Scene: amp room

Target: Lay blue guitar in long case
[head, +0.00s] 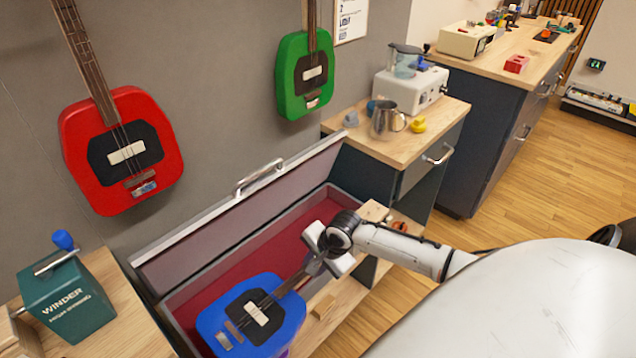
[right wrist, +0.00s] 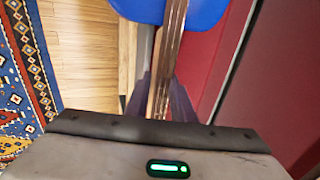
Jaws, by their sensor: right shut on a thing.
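The blue guitar (head: 262,312) is in the lower middle of the head view, body toward me and neck pointing up and right. It is over the near left part of the long case (head: 171,303), which is open with a red lining. I cannot tell whether the body touches the case floor. My right gripper (head: 312,268) is shut on the guitar's neck. In the right wrist view the neck (right wrist: 170,60) runs between the fingers (right wrist: 160,98), with the blue body (right wrist: 205,12) beyond. The case's red lining shows right of the neck. My left gripper is out of view.
The case lid (head: 235,218) stands open against the wall. A red guitar (head: 122,150) and a green guitar (head: 304,75) hang above. A green winder box (head: 65,300) stands left; a cabinet with a metal jug (head: 388,120) stands right. Wooden floor lies at right.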

